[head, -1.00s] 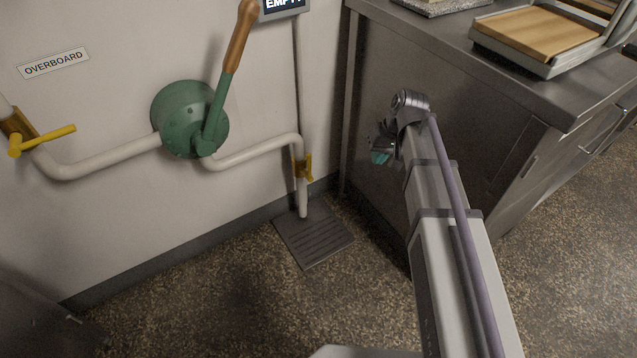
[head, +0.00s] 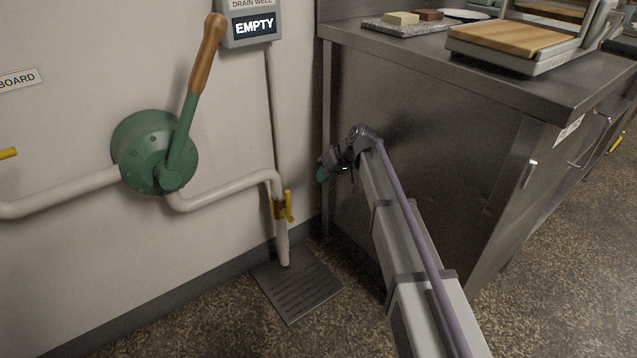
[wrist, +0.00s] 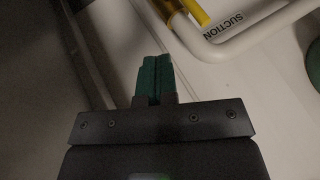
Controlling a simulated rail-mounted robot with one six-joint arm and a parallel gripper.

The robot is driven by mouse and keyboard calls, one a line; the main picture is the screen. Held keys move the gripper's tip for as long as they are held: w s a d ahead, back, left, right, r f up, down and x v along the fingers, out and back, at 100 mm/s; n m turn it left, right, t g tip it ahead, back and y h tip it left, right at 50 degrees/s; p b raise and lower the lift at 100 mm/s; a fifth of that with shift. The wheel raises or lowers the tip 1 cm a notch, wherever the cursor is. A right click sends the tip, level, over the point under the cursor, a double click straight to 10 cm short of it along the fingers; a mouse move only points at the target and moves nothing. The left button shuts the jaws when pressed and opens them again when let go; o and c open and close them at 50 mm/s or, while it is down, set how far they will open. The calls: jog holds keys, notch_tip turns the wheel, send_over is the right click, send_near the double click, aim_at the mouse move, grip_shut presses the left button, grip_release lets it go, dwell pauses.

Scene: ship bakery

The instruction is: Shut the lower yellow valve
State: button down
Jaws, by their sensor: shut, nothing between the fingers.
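The lower yellow valve (head: 288,206) sits on the pale pipe just above the floor drain in the head view. Its yellow handle points along the upright pipe. In the wrist view the yellow handle (wrist: 197,12) shows at the top edge, partly cut off, beside the pipe marked SUCTION. My gripper (head: 323,174) is right of the valve and a little higher in the head view, apart from it. In the wrist view its teal fingers (wrist: 154,77) are together with nothing between them.
A green hand pump (head: 155,152) with a long wooden-handled lever is on the wall at left. Another yellow valve handle (head: 8,153) is at the left edge. A floor drain (head: 298,284) lies below the pipe.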

jog(key=a+f+b, duration=0.4)
jog(key=a+f, duration=0.2)
jog(key=a, duration=0.1)
jog(key=shift+s+a+b, duration=0.35)
jog(key=shift+s+a, duration=0.05)
jog(key=shift+s, duration=0.05)
jog(key=shift+r, duration=0.1)
